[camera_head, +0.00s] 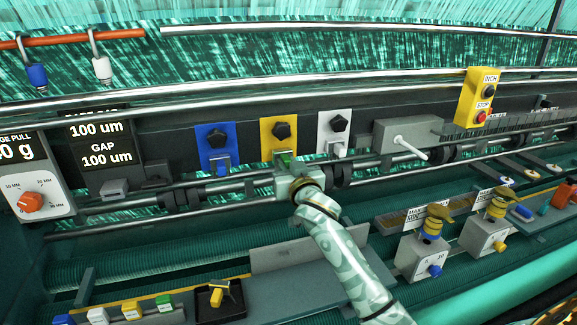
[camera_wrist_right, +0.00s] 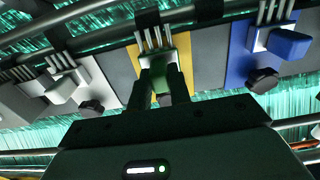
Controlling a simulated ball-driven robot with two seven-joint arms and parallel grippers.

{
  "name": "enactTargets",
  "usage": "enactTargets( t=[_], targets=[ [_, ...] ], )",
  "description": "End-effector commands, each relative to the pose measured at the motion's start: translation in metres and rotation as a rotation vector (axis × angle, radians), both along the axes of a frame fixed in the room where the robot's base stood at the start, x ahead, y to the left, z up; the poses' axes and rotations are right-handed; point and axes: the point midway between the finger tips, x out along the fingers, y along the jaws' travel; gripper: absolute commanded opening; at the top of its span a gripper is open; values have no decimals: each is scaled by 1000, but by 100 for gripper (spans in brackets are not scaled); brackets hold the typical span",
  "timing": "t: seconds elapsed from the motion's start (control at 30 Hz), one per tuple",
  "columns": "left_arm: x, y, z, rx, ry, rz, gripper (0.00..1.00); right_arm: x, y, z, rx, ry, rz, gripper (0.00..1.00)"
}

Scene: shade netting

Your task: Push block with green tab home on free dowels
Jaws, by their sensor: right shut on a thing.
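The green tab (camera_wrist_right: 160,72) sits between the two fingers of my right gripper (camera_wrist_right: 164,92) in the wrist view, and the gripper is shut on it. The tab's small grey block lies against the yellow plate (camera_wrist_right: 183,62), with several thin dowels (camera_wrist_right: 154,38) at its far edge. How far the block sits on the dowels cannot be told. In the head view the right gripper (camera_head: 291,172) is at the lower edge of the yellow plate (camera_head: 268,131), a bit of green (camera_head: 285,159) showing above it. The gripper hides most of the block. My left gripper is not in view.
The blue plate (camera_head: 206,142) and white plate (camera_head: 335,120) flank the yellow one, each with a black knob and a tabbed block. Metal rails (camera_head: 215,188) run close by. A yellow INCH/STOP box (camera_head: 478,97) stands at upper right. Colour-tabbed blocks (camera_head: 131,310) lie at lower left.

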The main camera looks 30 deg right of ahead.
Motion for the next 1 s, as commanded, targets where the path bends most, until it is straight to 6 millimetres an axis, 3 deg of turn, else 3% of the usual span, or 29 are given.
enactTargets(
  t=[1.0],
  targets=[
    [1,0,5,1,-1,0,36,8,-1,1,1,-1,1,0]
  ],
)
